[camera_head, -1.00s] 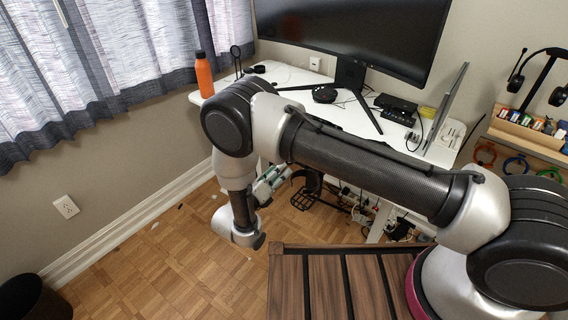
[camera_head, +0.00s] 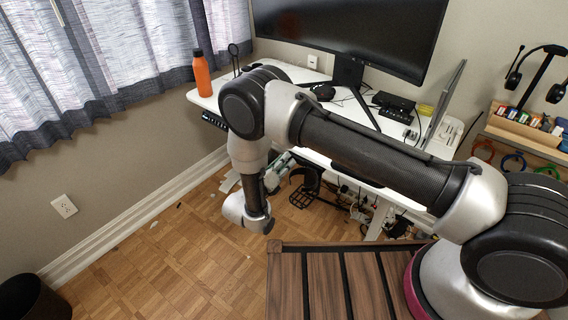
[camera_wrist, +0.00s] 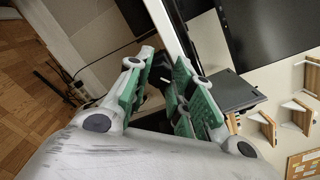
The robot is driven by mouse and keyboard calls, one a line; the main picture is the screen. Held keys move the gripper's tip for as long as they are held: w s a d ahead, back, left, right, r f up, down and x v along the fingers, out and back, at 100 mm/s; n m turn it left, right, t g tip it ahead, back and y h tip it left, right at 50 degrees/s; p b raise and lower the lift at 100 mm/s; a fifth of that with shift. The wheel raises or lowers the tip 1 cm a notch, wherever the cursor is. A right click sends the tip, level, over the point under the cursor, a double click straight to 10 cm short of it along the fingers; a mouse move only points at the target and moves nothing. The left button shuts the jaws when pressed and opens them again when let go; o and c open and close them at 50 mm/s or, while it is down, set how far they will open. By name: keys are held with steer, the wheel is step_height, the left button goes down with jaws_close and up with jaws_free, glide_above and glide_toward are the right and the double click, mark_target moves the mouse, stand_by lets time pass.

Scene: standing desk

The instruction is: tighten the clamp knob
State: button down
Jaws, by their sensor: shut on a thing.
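In the wrist view my gripper (camera_wrist: 165,82), with green finger pads, is closed around a dark part between the pads, under the white desk edge (camera_wrist: 168,30). I take this dark part to be the clamp knob (camera_wrist: 171,100). The fingers cover much of it, so its shape and how far it is turned cannot be told. In the head view my gripper (camera_head: 279,168) shows only partly behind my forearm, near the desk's underside. The knob cannot be made out there.
The white desk (camera_head: 325,115) carries a monitor (camera_head: 350,35), an orange bottle (camera_head: 202,75) and small black devices (camera_head: 393,103). A black wire basket (camera_head: 303,193) hangs below it, with cables (camera_head: 365,205) to its right. The wooden floor at left is mostly open.

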steer(key=shift+m, duration=0.4)
steer(key=n, duration=1)
steer(key=n+g+h, duration=0.1)
steer(key=n, duration=1)
steer(key=n+g+h, duration=0.1)
steer(key=n, duration=0.9)
steer(key=shift+a+f, duration=0.1)
steer(key=shift+a, duration=0.05)
stand_by(0.5)
stand_by(0.3)
steer(key=c, duration=1.2)
jaws_free()
steer(key=shift+w, duration=0.1)
